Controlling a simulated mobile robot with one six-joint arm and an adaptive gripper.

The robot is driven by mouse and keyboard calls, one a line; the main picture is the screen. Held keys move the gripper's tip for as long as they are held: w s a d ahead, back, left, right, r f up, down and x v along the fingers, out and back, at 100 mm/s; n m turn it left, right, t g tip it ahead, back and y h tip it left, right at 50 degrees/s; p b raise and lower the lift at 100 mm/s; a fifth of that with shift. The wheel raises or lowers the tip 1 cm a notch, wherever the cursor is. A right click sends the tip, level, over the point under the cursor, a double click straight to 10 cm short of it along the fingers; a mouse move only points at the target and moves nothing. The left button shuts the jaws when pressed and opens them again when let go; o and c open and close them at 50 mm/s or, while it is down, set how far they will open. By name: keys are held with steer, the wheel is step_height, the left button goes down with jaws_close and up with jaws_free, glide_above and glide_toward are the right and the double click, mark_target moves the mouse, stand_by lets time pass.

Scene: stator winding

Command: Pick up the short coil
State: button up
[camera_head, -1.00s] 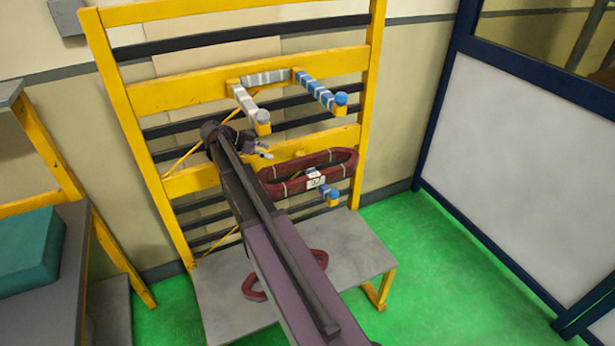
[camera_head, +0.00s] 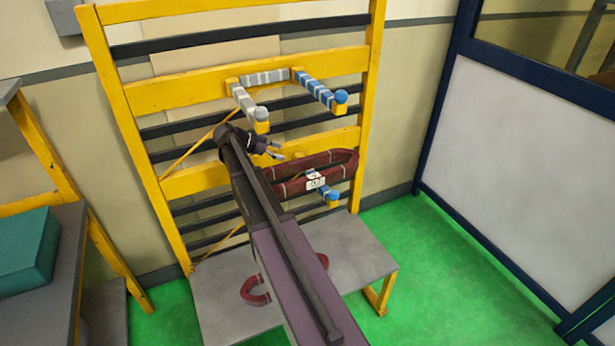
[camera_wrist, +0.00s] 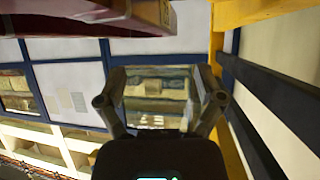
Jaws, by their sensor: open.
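A dark red oblong coil (camera_head: 335,160) with a white label hangs on the rack's lower blue-and-white peg (camera_head: 328,192). A smaller red coil (camera_head: 250,291) lies on the grey shelf, partly hidden behind my arm. I cannot tell for certain which coil the task calls short. My gripper (camera_head: 280,151) is open and empty, just above the left end of the hanging coil. In the wrist view its two fingers (camera_wrist: 159,72) stand apart with nothing between them. A dark red band, likely the hanging coil (camera_wrist: 85,22), crosses the top left there.
The yellow rack (camera_head: 205,90) with black bars stands behind. A grey-striped peg (camera_head: 245,103) and a blue-striped peg (camera_head: 320,92) jut out above my gripper. The grey shelf (camera_head: 350,250) is below, mostly bare. A teal box (camera_head: 25,250) sits on the left table.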

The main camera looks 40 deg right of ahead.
mark_target(302, 159)
steer(key=shift+b+x, duration=0.8)
steer(key=shift+x, duration=1.5)
steer(key=shift+d, duration=0.15)
steer(key=b+x, duration=0.2)
steer(key=x, duration=0.2)
steer(key=shift+s+f, duration=0.1)
steer(key=shift+f, duration=0.1)
steer(key=shift+s+d+f+b, duration=0.1)
steer(key=shift+s+d+b, duration=0.05)
steer(key=shift+d+b, duration=0.2)
steer(key=shift+a, duration=0.1)
jaws_close()
